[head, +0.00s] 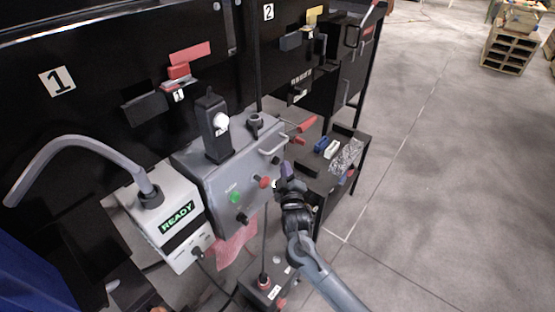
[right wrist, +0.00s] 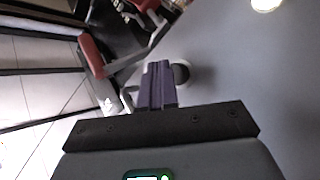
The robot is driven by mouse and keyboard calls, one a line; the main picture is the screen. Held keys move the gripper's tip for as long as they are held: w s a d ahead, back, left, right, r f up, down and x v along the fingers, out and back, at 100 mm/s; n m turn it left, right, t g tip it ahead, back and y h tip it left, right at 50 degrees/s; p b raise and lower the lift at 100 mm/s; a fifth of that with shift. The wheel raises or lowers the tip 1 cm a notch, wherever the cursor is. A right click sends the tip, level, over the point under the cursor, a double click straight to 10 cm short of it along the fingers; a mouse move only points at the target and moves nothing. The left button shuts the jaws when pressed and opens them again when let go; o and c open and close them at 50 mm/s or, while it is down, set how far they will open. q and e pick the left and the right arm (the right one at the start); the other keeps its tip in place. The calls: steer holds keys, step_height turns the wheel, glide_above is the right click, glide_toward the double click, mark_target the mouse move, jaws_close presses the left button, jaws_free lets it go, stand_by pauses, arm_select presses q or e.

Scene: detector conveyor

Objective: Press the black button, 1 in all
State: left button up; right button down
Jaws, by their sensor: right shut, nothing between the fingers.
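A grey control box (head: 225,180) has a green button (head: 236,197), a red button (head: 264,182) and a dark round control (head: 242,218) on its front. My right gripper (head: 287,170) is shut and empty at the right end of this front. Its purple fingers show pressed together in the right wrist view (right wrist: 160,85). A round dark part with a pale ring (right wrist: 181,73) lies just beyond the fingertips, partly hidden by them. It looks like a black button, but contact cannot be told. My left gripper is not in view.
A white detector (head: 172,222) reading READY, with a curved grey tube (head: 82,140), stands left of the box. A red-handled lever (head: 304,126) and a grey handle (head: 272,144) are close to my right gripper. A dark cart (head: 352,143) holds small items; open floor lies right.

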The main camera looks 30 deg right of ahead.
steer(key=shift+s, duration=0.1)
steer(key=shift+d, duration=0.1)
steer(key=s+p, duration=0.1)
steer(key=s+d+p, duration=0.1)
steer(key=s, duration=0.1)
steer(key=s+p, duration=0.1)
steer(key=p, duration=0.1)
steer(key=shift+s+d, duration=0.25)
steer(key=shift+s, duration=0.15)
stand_by(0.7)
